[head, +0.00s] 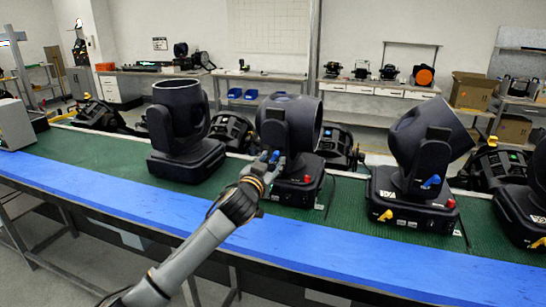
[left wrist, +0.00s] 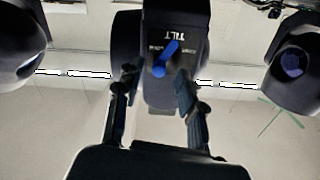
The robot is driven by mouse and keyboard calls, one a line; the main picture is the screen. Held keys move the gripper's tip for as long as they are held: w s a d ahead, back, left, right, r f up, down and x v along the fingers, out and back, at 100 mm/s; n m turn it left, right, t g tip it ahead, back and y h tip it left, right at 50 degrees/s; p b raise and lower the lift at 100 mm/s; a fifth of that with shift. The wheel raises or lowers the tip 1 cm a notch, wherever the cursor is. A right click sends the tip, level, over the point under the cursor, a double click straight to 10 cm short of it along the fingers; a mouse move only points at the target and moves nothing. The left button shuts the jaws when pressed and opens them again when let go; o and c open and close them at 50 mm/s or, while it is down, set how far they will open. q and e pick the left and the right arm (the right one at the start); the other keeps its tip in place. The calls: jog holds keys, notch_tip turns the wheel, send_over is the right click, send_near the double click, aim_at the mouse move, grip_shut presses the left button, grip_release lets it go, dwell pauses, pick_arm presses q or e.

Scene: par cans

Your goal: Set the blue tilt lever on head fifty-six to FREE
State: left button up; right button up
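A dark moving-head fixture (head: 291,118) stands at the middle of the bench; I cannot read its number. Its blue tilt lever (left wrist: 166,59) shows in the left wrist view, slanting from upper right to lower left under the word TILT. The lever also shows small in the head view (head: 275,156). My left gripper (head: 271,162) is in front of the fixture's yoke arm. In the left wrist view the gripper (left wrist: 157,78) is open, one finger on each side of the lever, with gaps visible. Contact cannot be told. My right gripper is not in view.
Another fixture (head: 181,130) stands to the left, and one with a blue lever and a yellow lever (head: 418,165) to the right. More fixtures lie behind. The green mat (head: 85,150) and blue front edge (head: 110,199) are mostly clear.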

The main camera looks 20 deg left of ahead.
pick_arm(q)
jog(key=shift+w+d, duration=0.1)
jog(key=shift+w, duration=0.6)
grip_shut()
